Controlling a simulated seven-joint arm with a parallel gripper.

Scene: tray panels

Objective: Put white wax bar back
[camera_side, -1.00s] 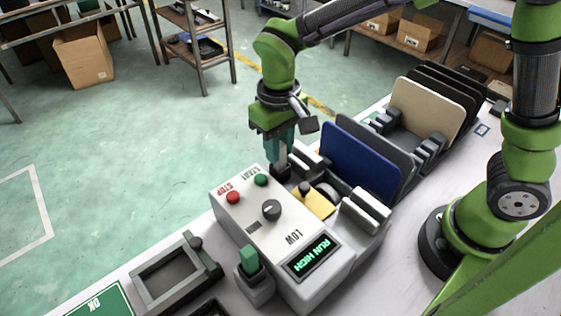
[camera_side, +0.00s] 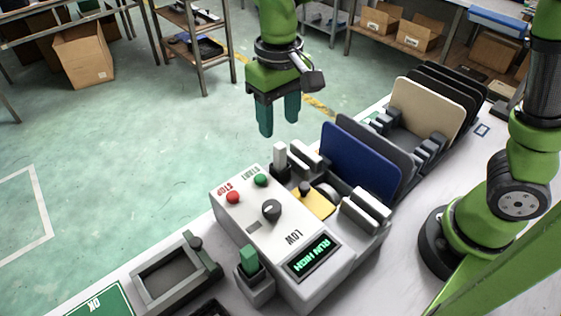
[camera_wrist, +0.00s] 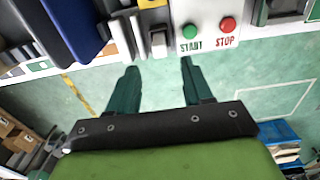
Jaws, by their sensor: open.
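The white wax bar (camera_side: 279,156) stands upright in a small dark holder (camera_side: 280,174) beside the control box, at its far end in the side view. In the wrist view the bar (camera_wrist: 158,40) shows as a pale block beyond my fingertips. My gripper (camera_side: 278,118) is above the bar, pointing down, with its two teal fingers apart and nothing between them. In the wrist view the open fingers (camera_wrist: 158,66) also hold nothing.
The control box (camera_side: 245,222) has a red stop button, a green start button, a knob and a display reading RUN HIGH. A green block (camera_side: 248,260) stands in a holder at the front. Blue (camera_side: 358,163) and cream (camera_side: 427,110) panels stand in racks behind.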

